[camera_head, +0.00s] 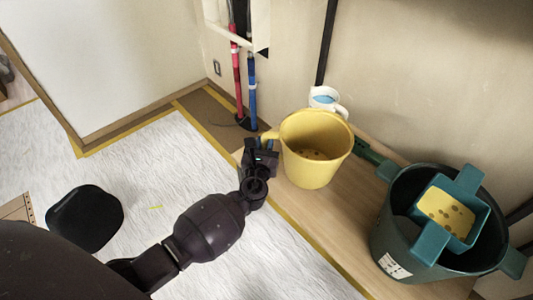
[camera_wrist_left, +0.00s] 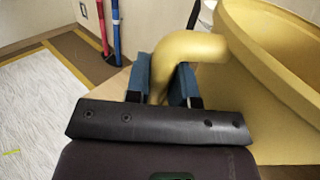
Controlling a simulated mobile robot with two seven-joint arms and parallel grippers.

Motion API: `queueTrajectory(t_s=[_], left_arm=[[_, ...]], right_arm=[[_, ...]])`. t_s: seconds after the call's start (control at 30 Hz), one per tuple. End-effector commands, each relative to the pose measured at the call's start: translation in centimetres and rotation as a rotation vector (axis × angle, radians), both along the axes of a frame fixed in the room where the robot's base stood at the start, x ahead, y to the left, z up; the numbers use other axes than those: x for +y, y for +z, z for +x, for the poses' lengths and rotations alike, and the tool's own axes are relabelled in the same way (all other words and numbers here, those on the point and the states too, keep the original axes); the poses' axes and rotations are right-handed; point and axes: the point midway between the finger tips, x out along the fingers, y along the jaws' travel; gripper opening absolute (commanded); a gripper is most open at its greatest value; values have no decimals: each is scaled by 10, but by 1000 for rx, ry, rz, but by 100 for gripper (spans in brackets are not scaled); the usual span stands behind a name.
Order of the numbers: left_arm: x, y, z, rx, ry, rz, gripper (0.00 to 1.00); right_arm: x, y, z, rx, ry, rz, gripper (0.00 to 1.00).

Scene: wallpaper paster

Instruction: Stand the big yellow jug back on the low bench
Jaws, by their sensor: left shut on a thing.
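The big yellow jug (camera_head: 312,165) is upright over the low wooden bench (camera_head: 340,215), its open top facing up with brown spots on the inside bottom. My left gripper (camera_head: 268,148) is at the jug's left side, shut on its handle. In the left wrist view the curved yellow handle (camera_wrist_left: 188,48) passes between the two blue-grey fingers (camera_wrist_left: 162,82), and the jug's wall fills the right side. Whether the jug's base touches the bench cannot be told. My right gripper is not in view.
A dark green bucket (camera_head: 388,225) holding a teal container (camera_head: 470,183) stands at the bench's right. A small white jug (camera_head: 325,97) is behind the yellow one, by the wall. Red (camera_head: 238,85) and blue (camera_head: 252,90) poles stand at the back left.

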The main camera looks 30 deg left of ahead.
Motion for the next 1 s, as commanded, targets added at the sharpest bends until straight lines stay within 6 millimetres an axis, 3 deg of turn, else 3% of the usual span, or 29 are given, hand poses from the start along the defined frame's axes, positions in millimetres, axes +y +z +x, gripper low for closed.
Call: queueTrajectory(t_s=[0.1,0.23,0.43,0.73,0.77,0.8,0.9,1.0], left_arm=[[0,-24,-3,12,0,0,0],[0,-42,-3,12,-1,0,0],[0,-38,0,1,0,0,0],[0,-44,-1,4,0,0,0],[0,-44,-1,3,0,0,27],[0,-43,-1,3,0,0,33],[0,-43,-1,2,0,0,48],[0,-43,-1,2,0,0,48]], right_arm=[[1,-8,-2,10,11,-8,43],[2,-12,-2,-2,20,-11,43],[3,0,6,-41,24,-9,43],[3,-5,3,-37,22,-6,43],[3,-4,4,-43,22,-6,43],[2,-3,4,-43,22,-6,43],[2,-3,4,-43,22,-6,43],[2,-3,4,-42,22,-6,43]])
